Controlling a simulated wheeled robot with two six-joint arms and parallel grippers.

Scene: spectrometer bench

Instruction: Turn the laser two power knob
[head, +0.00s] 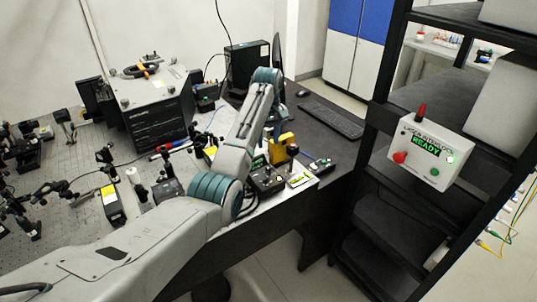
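My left arm comes in from the lower left, bends up and then down over the right part of the bench. My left gripper (272,136) is partly hidden behind my forearm, close above the control boxes; its fingers cannot be made out clearly. A dark control box (266,181) with small knobs sits at the bench's front edge, below the gripper. A box with a yellow-and-white face (300,179) stands just right of it. Which knob is the laser two power knob cannot be read. My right gripper is not in view.
A yellow block (283,149) stands behind the boxes. A keyboard (332,117) lies further back. Optics crowd the breadboard (85,205) on the left. A black rack (383,215) on the right carries a white box (431,151) reading "READY". Bare bench lies between boxes and keyboard.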

